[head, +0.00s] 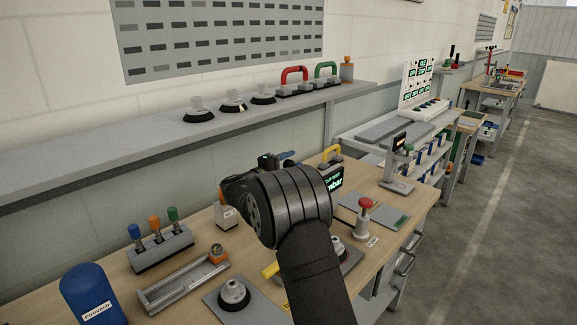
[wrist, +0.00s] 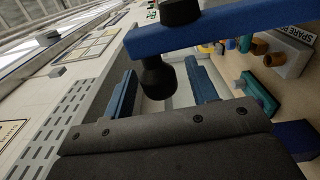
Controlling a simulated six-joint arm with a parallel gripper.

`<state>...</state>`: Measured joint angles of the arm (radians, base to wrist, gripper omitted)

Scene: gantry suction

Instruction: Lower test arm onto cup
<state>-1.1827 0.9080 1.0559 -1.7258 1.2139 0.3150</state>
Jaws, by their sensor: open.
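A blue bar (wrist: 235,28), which looks like the test arm, crosses the top of the wrist view. A black knob-like piece (wrist: 158,78) hangs from it between my two blue fingers. My gripper (wrist: 161,66) is open, with one finger on each side of this piece; I cannot tell whether they touch it. In the head view my wrist hides most of the gripper and the test arm. A dark suction cup with a pale top (head: 234,292) sits on a grey plate (head: 262,308) at the front. Another cup (head: 338,247) is partly behind my arm.
A dark display (head: 334,181) with green text stands just right of my wrist. A red-topped post (head: 365,205) is at the right. A rack (head: 160,250) of coloured fittings and a blue cylinder (head: 92,293) are at the left. A shelf (head: 150,137) with cups runs behind.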

